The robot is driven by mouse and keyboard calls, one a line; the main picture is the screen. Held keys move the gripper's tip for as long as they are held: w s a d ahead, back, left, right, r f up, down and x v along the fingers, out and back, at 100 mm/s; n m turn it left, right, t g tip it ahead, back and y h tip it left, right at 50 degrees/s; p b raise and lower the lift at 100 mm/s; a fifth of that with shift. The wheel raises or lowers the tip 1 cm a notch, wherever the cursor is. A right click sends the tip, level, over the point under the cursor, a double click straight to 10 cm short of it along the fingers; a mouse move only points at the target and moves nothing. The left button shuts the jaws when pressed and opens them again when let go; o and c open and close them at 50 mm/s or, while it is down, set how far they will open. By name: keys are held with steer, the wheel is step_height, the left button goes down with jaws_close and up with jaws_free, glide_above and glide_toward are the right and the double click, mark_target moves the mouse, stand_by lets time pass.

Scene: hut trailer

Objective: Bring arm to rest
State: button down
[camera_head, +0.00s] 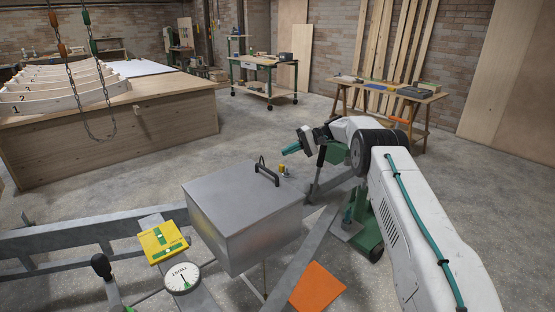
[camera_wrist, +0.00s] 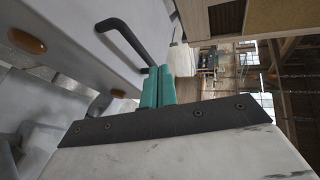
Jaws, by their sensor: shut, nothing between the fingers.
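My white arm reaches in from the right in the head view and bends at a dark joint. My gripper (camera_head: 291,149) is at its end, with teal fingers pointing left, above and behind the grey metal box (camera_head: 243,215). In the wrist view my gripper (camera_wrist: 158,86) shows its teal fingers shut together with nothing between them. The box's black handle (camera_head: 267,171) stands on its lid near the fingers; it also shows in the wrist view (camera_wrist: 125,38). I cannot tell from these frames whether the fingertips touch the handle, though they look apart in the head view.
The box sits on a grey metal trailer frame (camera_head: 60,241). A yellow level gauge (camera_head: 163,242), a round dial (camera_head: 182,278) and an orange plate (camera_head: 317,288) are at the front. A large wooden bench (camera_head: 110,145) stands back left. Open concrete floor lies behind the frame.

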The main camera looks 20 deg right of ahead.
steer(key=v, duration=0.5)
steer(key=s+a+r+h, duration=0.2)
steer(key=s+a+r, duration=0.15)
steer(key=r, duration=0.45)
steer(key=s+a+r+h, duration=0.25)
steer(key=s+r, duration=0.25)
steer(key=r, duration=0.3)
steer(key=s+a+r+h, duration=0.15)
steer(key=s+r, duration=0.25)
steer(key=s, duration=0.5)
steer(key=s+a+r+h, duration=0.1)
steer(key=s+a+r, duration=0.25)
steer(key=s, duration=0.45)
steer(key=s+h, duration=0.4)
steer(key=s, duration=1.6)
steer(key=s+d+f+h, duration=0.1)
steer(key=s+f, duration=0.3)
steer(key=s, duration=0.4)
steer(key=s+d+f+n+t+h, duration=0.1)
steer(key=s+f, duration=0.4)
steer(key=s, duration=0.4)
steer(key=shift+d+f+h, duration=0.15)
steer(key=shift+f+h, duration=0.15)
steer(key=shift+h, duration=0.1)
